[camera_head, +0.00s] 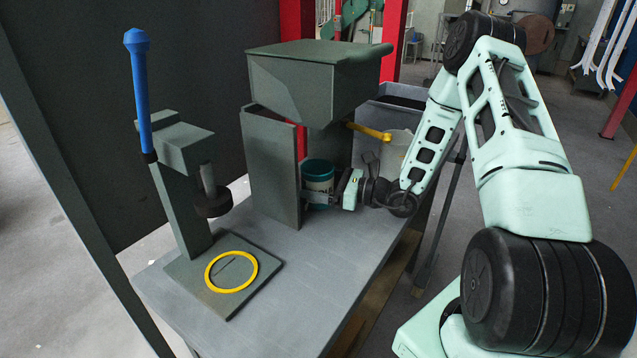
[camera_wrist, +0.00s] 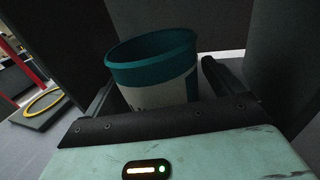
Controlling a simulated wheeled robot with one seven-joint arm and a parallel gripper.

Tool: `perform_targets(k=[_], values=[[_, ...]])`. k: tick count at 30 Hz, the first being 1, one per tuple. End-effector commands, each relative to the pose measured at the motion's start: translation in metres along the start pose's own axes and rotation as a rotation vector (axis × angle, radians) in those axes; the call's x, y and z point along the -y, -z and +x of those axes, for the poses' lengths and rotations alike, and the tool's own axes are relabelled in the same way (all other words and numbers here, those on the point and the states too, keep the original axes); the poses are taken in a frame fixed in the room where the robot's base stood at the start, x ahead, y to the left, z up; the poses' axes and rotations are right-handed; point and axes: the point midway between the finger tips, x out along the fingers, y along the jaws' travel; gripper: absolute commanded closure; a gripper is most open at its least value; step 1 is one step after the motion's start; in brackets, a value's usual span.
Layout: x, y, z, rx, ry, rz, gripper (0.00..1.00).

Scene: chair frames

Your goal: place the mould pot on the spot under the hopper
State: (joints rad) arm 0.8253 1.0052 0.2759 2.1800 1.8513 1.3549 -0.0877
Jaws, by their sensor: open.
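The mould pot (camera_head: 318,177) is a teal cup with a pale label band. It stands upright under the grey hopper (camera_head: 315,82), between the hopper's side panels. The spot under it is hidden in both views. My gripper (camera_head: 333,190) reaches in from the right, low beside the pot. In the wrist view the pot (camera_wrist: 155,75) fills the middle, with a dark finger of my open gripper (camera_wrist: 158,88) on each side. I cannot tell whether either finger touches it.
A press with a blue lever (camera_head: 139,95) stands at the left; a yellow ring (camera_head: 231,272) marks its base plate. A yellow handle (camera_head: 370,132) juts out below the hopper, above my wrist. The front of the grey table (camera_head: 300,285) is clear.

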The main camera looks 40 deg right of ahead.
Motion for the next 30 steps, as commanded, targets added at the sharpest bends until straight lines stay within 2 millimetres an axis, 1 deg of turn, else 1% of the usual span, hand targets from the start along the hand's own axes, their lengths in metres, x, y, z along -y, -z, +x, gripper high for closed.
perform_targets(k=[2,5,8,15,18,21,24,30], values=[[0.000,-0.004,0.000,0.000,0.000,-0.001,0.08],[0.001,-0.002,-0.010,-0.001,0.003,0.000,0.08],[0.001,-0.002,-0.027,-0.002,0.005,0.000,0.08],[0.001,-0.002,-0.078,-0.001,0.005,0.000,0.08],[0.001,-0.002,-0.096,-0.001,0.004,-0.001,0.08],[0.001,-0.003,-0.109,0.000,0.002,-0.001,0.08],[0.000,-0.003,-0.117,-0.001,0.001,0.000,0.08],[0.000,-0.003,-0.121,-0.001,0.000,0.000,0.08]])
